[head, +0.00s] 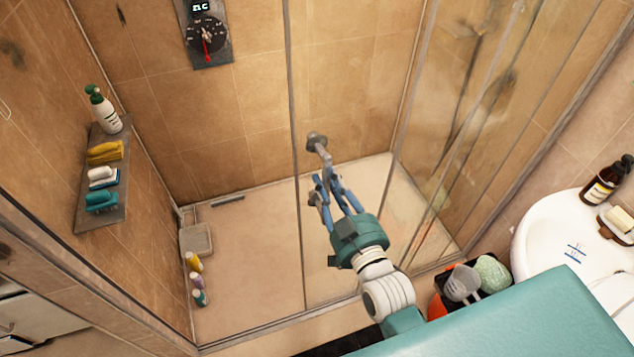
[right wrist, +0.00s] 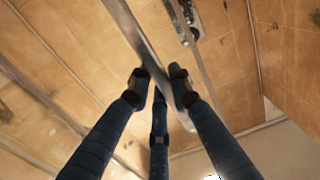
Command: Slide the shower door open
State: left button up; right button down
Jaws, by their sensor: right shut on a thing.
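The shower door is a clear glass panel with a thin metal edge (head: 296,120) running from top to bottom. Its metal handle (head: 317,144) sits near that edge, with a round mount at its upper end. My right gripper (head: 324,186) reaches in from the lower right, its blue fingers around the handle bar and shut on it. In the right wrist view the handle bar (right wrist: 140,40) passes diagonally between the dark fingers (right wrist: 158,88). The fingers hide part of the handle. My left gripper is not in view.
Left of the door edge, small bottles (head: 197,281) stand on the shower floor (head: 250,255). At right are a white sink (head: 545,232) and a dark bin (head: 500,285) with sponges. More glass panels stand right of the handle.

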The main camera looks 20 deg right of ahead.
aim_at(426, 143)
jog(key=d, duration=1.8)
jog(key=w+d, duration=0.1)
jog(key=d, duration=0.8)
jog(key=shift+d, duration=0.2)
jog(key=c, duration=1.5)
grip_release()
jog(key=shift+c, duration=0.2)
jog(key=shift+a, duration=0.1)
jog(key=shift+s, duration=0.2)
jog(key=s, duration=1.1)
jog(key=shift+s+d, duration=0.2)
jog(key=shift+s, duration=0.2)
